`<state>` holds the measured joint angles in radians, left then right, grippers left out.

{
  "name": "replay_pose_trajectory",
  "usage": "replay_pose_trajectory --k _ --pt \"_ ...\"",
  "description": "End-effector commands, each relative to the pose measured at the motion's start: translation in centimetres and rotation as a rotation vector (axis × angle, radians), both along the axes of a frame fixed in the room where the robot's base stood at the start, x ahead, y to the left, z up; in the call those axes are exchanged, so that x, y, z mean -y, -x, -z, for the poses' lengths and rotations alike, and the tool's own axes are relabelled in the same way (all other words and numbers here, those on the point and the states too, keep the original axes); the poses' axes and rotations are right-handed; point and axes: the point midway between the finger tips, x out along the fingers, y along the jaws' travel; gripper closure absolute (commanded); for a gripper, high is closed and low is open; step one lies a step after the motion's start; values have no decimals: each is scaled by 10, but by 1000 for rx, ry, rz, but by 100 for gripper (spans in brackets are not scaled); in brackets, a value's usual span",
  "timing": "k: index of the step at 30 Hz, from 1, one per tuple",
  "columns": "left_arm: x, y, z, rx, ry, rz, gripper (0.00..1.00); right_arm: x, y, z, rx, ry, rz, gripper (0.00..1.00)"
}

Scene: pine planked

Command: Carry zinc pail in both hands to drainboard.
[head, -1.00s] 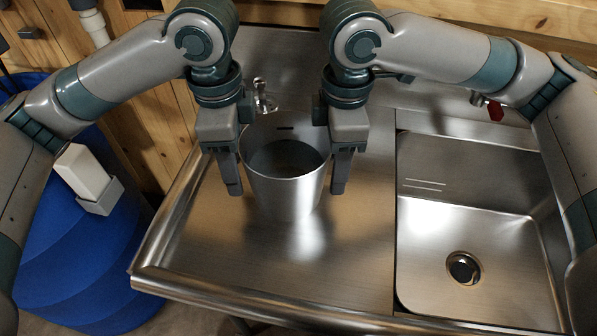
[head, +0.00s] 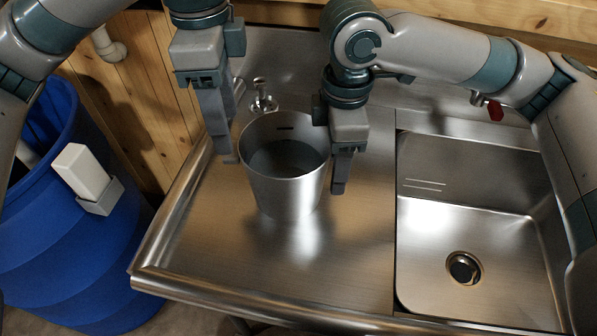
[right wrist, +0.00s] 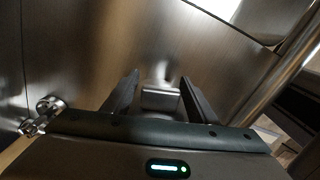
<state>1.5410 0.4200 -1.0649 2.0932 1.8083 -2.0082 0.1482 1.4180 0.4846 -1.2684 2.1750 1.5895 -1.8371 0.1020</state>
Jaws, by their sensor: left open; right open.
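The zinc pail (head: 287,190) stands upright on the steel drainboard (head: 340,255), left of the sink; its mouth faces up and its inside looks grey. My left gripper (head: 226,152) is open and empty, up and to the left of the pail, apart from it. My right gripper (head: 342,182) is open beside the pail's right wall, holding nothing; whether it touches the wall I cannot tell. In the right wrist view the right gripper's fingers (right wrist: 160,92) are spread, with steel surface beyond them.
The sink basin (head: 470,215) with a drain lies to the right. A small metal fitting (head: 262,98) stands behind the pail. A blue barrel (head: 70,235) with a white block (head: 82,172) is on the left. The drainboard's front is clear.

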Motion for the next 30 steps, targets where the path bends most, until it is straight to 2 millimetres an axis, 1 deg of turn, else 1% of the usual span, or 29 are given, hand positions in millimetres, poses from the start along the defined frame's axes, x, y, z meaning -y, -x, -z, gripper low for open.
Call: replay_pose_trajectory --k 6,11,14,17,24,30 --pt "0 0 0 0 0 0 47 0 0 -1 0 0 0 47" --pt "0 0 0 0 0 0 47 0 -1 -10 2 -1 0 47" --pt "0 0 0 0 0 0 47 0 -1 -21 3 0 0 47" --pt "0 0 0 0 0 0 47 0 -1 -36 4 -1 0 47" --pt "0 0 0 0 0 0 47 0 -1 -79 3 -1 0 47" --pt "0 0 1 0 0 0 47 0 -1 -107 1 0 0 47"
